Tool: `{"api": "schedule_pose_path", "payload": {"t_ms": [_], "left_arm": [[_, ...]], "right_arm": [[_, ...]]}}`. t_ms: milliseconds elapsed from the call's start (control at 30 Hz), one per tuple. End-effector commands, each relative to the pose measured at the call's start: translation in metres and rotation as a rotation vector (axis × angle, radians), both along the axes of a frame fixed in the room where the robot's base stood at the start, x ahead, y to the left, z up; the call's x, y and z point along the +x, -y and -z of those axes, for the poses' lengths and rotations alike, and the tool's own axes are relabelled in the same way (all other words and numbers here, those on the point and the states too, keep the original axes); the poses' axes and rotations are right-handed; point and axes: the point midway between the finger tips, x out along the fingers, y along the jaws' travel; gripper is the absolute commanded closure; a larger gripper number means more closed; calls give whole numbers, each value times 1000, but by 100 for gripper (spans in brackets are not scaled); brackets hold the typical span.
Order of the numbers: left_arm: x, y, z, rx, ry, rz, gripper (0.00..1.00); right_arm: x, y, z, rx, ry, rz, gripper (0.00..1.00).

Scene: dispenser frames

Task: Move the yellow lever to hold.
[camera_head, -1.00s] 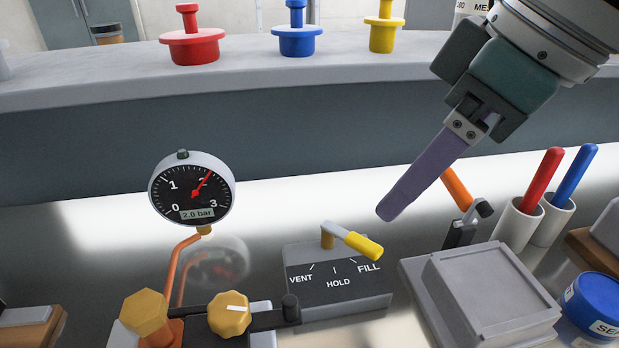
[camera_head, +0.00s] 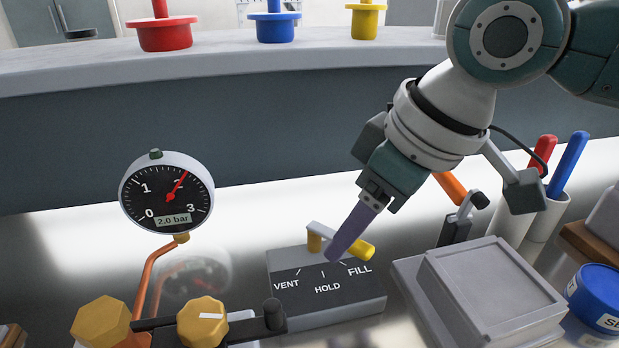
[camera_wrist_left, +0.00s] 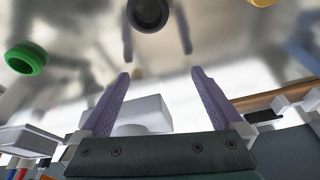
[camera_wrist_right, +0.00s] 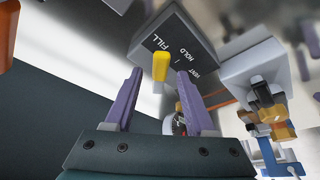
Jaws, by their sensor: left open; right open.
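The yellow-tipped lever (camera_head: 358,250) sits on a grey block (camera_head: 330,312) whose dark label reads VENT, HOLD and FILL. Its tip points right, toward FILL. My right gripper (camera_head: 334,257) reaches down from the upper right, its purple fingers in front of the lever and hiding part of its middle. In the right wrist view the lever's yellow end (camera_wrist_right: 160,67) lies between the two open fingers (camera_wrist_right: 157,84), nearer their tips; contact cannot be told. My left gripper (camera_wrist_left: 158,78) is open and empty in the left wrist view and is not in the head view.
A gauge (camera_head: 167,193) reading 2.0 bar and a yellow knob (camera_head: 203,322) stand left of the block. A grey box (camera_head: 490,290), an orange-handled lever (camera_head: 452,190) and red and blue handles in cups stand right. A shelf with coloured pieces (camera_head: 277,28) runs behind.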

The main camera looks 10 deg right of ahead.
Motion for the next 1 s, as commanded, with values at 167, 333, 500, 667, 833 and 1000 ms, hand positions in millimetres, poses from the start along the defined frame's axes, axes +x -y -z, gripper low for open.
{"api": "schedule_pose_path", "payload": {"t_ms": [167, 333, 500, 667, 833, 1000], "left_arm": [[0, 0, 0, 0, 0, 0, 0], [0, 0, 0, 0, 0, 0, 0], [0, 0, 0, 0, 0, 0, 0], [0, 0, 0, 0, 0, 0, 0], [0, 0, 0, 0, 0, 0, 0], [0, 0, 0, 0, 0, 0, 0]], "right_arm": [[0, 0, 0, 0, 0, 0, 50], [0, 0, 0, -1, -1, 0, 69], [0, 0, 0, 0, -1, 1, 88], [0, 0, 0, 0, -1, 1, 100], [0, 0, 0, 0, -1, 1, 100], [0, 0, -1, 0, 0, 0, 100]]}}
